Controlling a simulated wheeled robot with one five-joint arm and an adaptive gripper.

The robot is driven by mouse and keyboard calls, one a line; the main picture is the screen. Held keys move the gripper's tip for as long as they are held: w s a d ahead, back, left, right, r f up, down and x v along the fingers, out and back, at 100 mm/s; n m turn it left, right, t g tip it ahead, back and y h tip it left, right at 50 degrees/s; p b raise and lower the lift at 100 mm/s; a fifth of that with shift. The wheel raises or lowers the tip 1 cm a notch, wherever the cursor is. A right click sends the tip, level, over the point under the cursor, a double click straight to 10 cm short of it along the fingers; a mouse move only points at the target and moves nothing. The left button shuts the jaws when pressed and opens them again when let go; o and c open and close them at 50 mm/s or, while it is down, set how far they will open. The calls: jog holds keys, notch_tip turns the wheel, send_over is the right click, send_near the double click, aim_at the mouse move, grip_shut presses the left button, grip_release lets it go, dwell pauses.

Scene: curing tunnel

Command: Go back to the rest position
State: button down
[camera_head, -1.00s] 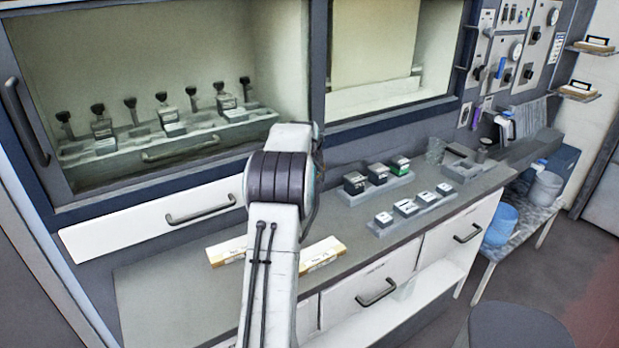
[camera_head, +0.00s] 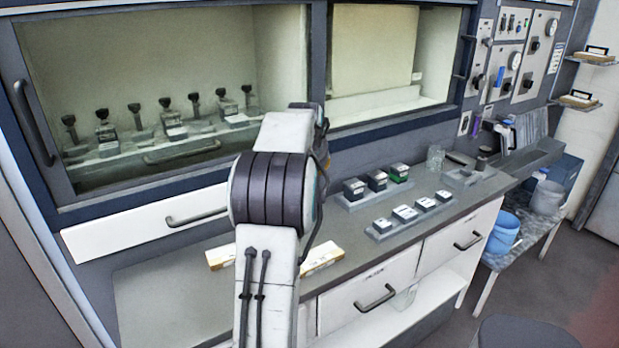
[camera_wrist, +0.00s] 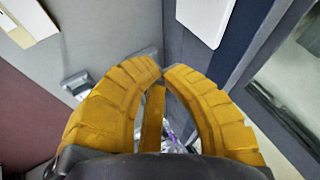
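My gripper (camera_wrist: 162,74) shows in the wrist view. Its two yellow, ribbed, curved fingers meet at the tips, with nothing seen held at the tips. A narrow yellow strip shows between the fingers. Past them are a grey surface, a dark blue frame edge and a white panel. In the head view my arm rises from the bottom centre in front of the counter (camera_head: 165,300), and its dark banded joint is near the middle. The gripper itself is hidden in that view.
A glass-fronted chamber (camera_head: 150,40) holds several black-knobbed moulds. On the counter are a rack of dark blocks (camera_head: 376,182), a rack of pale blocks (camera_head: 410,214) and a wooden strip (camera_head: 322,258) partly behind my arm. A blue bucket (camera_head: 502,232) stands at right.

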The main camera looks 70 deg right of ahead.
jog(key=shift+a+r, duration=0.2)
jog(key=shift+r, duration=0.05)
dwell(0.3)
